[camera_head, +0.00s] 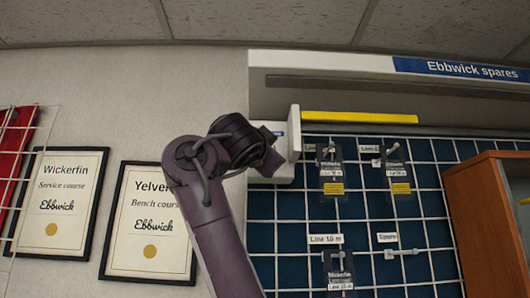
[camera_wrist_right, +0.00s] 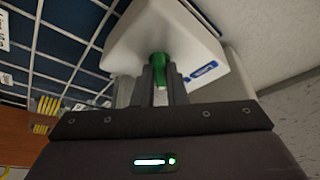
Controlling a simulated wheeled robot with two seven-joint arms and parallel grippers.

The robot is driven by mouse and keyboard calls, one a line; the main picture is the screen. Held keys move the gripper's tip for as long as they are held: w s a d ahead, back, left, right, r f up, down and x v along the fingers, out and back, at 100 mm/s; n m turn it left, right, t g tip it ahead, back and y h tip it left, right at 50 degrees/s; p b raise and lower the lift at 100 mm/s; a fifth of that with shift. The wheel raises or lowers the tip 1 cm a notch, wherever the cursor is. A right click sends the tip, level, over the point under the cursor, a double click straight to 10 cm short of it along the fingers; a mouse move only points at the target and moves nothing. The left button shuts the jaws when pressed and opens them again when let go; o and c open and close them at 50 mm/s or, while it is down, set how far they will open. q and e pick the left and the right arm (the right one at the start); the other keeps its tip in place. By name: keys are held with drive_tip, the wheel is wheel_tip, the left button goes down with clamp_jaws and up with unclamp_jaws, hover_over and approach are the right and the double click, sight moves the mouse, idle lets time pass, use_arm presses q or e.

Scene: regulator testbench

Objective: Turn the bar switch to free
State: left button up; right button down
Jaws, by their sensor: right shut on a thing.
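A white box (camera_head: 294,140) sticks out from the wall at the left end of the shelf. It also shows large in the right wrist view (camera_wrist_right: 135,45), with a small green part (camera_wrist_right: 158,60) on its face, which appears to be the bar switch. My right gripper (camera_wrist_right: 162,85) has its two dark fingers closed on this green part. The fingers hide much of it, and I cannot read its setting. In the head view my right arm reaches up to the box, and its gripper (camera_head: 272,158) is mostly hidden behind the wrist. My left gripper is not in view.
A blue pegboard with a white grid (camera_head: 285,205) holds several tagged parts. A yellow bar (camera_head: 360,117) lies under the white shelf marked Ebbwick spares (camera_head: 330,62). A brown cabinet (camera_head: 480,220) stands at right. Framed certificates (camera_head: 150,215) hang at left.

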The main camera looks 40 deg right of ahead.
drive_tip(key=shift+f+m, duration=0.15)
drive_tip(key=shift+m, duration=0.15)
drive_tip(key=c, duration=1.7)
unclamp_jaws()
drive_tip(key=shift+c, duration=0.2)
drive_tip(key=b+v, duration=0.4)
drive_tip(key=v, duration=0.3)
drive_tip(key=shift+a+b, duration=0.35)
drive_tip(key=shift+a, duration=0.05)
drive_tip(key=shift+s+d, duration=0.1)
drive_tip(key=shift+s, duration=0.05)
